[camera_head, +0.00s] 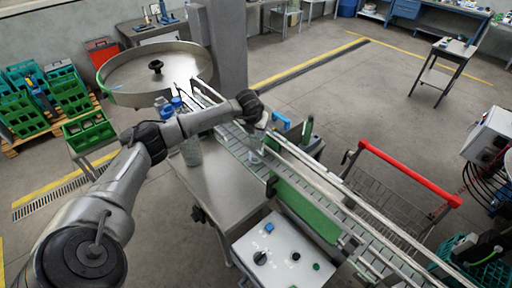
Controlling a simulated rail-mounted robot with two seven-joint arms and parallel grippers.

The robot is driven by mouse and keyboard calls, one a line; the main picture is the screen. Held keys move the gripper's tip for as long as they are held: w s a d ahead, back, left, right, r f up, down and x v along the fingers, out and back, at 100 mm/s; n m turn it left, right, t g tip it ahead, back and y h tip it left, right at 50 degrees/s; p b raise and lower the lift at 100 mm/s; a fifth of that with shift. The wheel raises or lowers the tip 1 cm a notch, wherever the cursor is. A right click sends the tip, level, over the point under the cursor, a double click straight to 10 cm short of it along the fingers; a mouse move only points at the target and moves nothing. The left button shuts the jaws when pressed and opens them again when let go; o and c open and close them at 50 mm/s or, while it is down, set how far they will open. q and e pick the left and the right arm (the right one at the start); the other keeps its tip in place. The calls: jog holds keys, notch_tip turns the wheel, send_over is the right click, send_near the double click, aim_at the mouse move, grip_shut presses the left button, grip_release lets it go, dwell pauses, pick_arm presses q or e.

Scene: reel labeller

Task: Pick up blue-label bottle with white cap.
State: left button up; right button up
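My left arm reaches in from the left over the conveyor, and its gripper (262,124) is above the belt near the middle. The fingers are small and partly hidden by the wrist, so I cannot tell if they are open or shut. A pale bottle-like object (255,156) stands on the conveyor just below the gripper; its label and cap are not clear. Blue-capped bottles (176,103) show behind my forearm, near the round turntable. A clear bottle (191,153) stands on the steel table beside the forearm. I cannot make out a blue label with a white cap. My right gripper is not in view.
The conveyor (330,205) with rails runs diagonally to the lower right. A round steel turntable (150,85) stands at its far end. A control box (285,254) is in front, a red-handled cart (400,185) to the right. Green crates (70,92) are at the left.

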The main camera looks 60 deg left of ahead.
pick_arm(q)
jog(key=shift+c, duration=0.3)
grip_shut()
dwell(0.4)
